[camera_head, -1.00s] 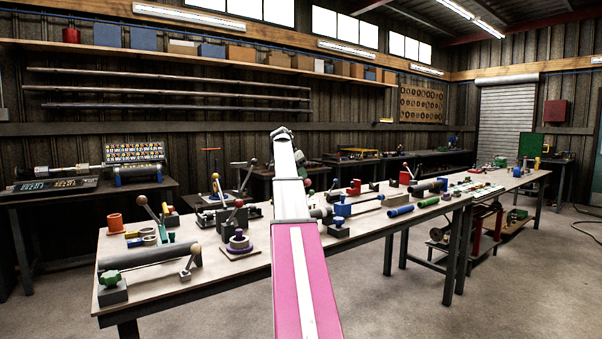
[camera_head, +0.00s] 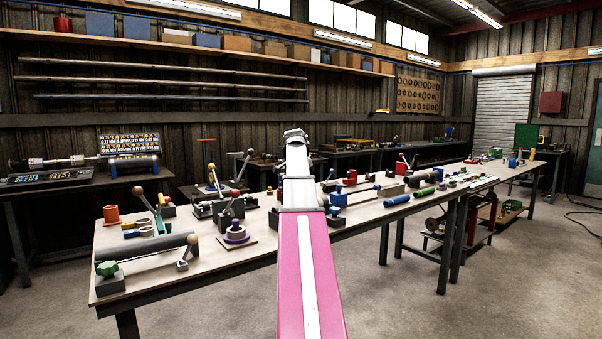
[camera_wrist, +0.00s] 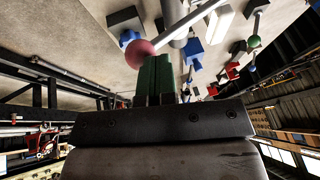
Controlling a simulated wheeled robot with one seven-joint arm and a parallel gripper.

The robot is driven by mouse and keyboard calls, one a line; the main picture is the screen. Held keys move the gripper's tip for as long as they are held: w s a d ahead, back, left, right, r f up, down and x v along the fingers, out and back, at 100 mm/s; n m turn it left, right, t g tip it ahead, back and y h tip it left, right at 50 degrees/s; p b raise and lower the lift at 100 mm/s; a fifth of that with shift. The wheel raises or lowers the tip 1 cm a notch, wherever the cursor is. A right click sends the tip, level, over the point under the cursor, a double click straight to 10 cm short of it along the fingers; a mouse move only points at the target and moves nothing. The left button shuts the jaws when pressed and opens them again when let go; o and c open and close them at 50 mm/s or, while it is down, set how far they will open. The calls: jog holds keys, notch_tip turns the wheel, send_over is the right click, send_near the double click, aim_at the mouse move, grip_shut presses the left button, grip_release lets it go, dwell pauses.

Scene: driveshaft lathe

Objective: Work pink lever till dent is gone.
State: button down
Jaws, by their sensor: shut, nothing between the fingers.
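In the wrist view, a dusky pink ball knob (camera_wrist: 140,53) sits on a grey rod (camera_wrist: 170,36) that runs up and to the right. I take it for the pink lever. My gripper (camera_wrist: 155,72) shows as green fingers, shut and empty. Its tips overlap the knob's right side in the picture; I cannot tell whether they touch. In the head view my arm reaches over the bench and hides the gripper and this knob. No dent can be made out in either view.
The long workbench (camera_head: 262,262) holds several levers, blocks and cylinders on both sides of my arm. A red-knobbed lever (camera_head: 235,194) stands left of it; a blue block (camera_head: 338,198) lies right. Open floor (camera_head: 410,310) shows at front right.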

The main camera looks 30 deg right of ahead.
jog(key=shift+s+f, duration=0.6)
jog(key=shift+f, duration=0.35)
jog(key=shift+s+f, duration=0.1)
jog(key=shift+f, duration=0.05)
jog(key=shift+w+r, duration=0.25)
jog(key=shift+r, duration=0.1)
jog(key=w+v, duration=0.2)
jog(key=v, duration=1.1)
jog(key=shift+w+r, duration=0.35)
jog(key=shift+w, duration=0.15)
